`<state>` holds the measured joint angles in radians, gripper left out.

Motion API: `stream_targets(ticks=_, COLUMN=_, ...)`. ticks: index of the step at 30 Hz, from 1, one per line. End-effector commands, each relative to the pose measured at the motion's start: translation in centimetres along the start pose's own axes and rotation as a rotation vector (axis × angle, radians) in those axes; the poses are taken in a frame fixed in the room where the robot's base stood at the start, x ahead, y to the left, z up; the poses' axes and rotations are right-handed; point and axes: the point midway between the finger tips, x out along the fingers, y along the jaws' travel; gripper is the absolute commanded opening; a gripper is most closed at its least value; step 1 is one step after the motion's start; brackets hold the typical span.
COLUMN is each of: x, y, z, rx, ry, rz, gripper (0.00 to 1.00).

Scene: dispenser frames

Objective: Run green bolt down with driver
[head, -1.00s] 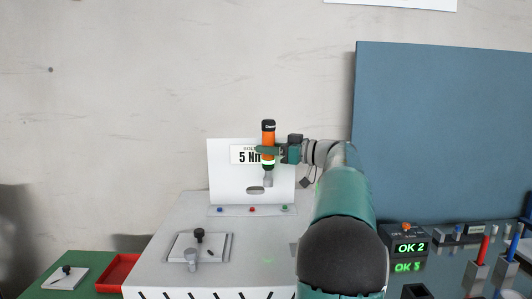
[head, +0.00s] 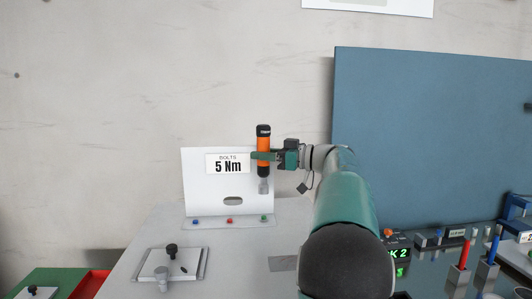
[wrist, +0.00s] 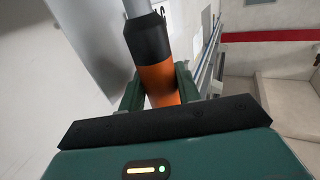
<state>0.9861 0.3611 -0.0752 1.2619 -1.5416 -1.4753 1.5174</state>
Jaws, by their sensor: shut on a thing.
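An orange and black driver (head: 264,150) stands upright in my gripper (head: 265,156), its grey socket pointing down. The wrist view also shows the driver's orange body (wrist: 158,82) between the two green fingers of my gripper (wrist: 160,88). The green bolt (head: 263,218) sits at the right end of a row on the base of a white bracket (head: 200,190). The blue bolt (head: 195,221) is at the left and the red bolt (head: 229,220) is in the middle. The driver's socket appears above the green bolt, apart from it. A sign on the bracket reads "BOLTS 5 Nm".
A grey tray (head: 150,277) with a white plate and black knob lies at front left. At right are a green-lit display (head: 399,253) and red and blue handled tools in holders. A blue panel (head: 430,130) rises behind.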

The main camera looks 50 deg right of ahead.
Motion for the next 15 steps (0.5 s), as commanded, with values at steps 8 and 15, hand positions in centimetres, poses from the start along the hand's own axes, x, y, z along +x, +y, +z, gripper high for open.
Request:
stream_targets(ticks=8, x=-0.1, y=0.1, z=2.4, rx=0.002, ry=0.001, rz=0.002, gripper=0.06)
stream_targets(ticks=15, x=-0.1, y=0.2, z=4.5, rx=0.003, ry=0.001, rz=0.002, gripper=0.06)
